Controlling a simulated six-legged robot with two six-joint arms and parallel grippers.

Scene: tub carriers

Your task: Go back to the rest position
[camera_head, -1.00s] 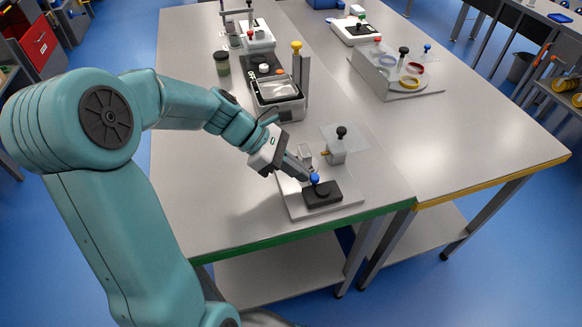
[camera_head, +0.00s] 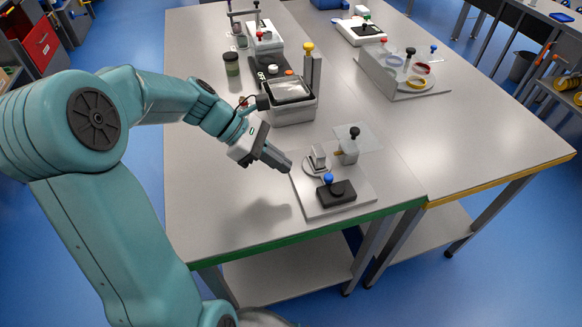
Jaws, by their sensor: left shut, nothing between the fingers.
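My left gripper (camera_head: 284,164) is shut and empty in the head view. It is above the grey table, just left of a light base plate (camera_head: 318,206) and apart from it. On that plate are a black block with a blue knob (camera_head: 337,193), a small upright metal piece on a round base (camera_head: 317,160) and a grey block with a black knob (camera_head: 350,147). My right gripper is not in view.
Behind the gripper stands a metal tub (camera_head: 291,104) beside a post with a yellow knob (camera_head: 310,70). A dark jar (camera_head: 232,64) is further back. A clear-panelled stand (camera_head: 385,75) is on the right table. The left front of the table (camera_head: 215,205) is clear.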

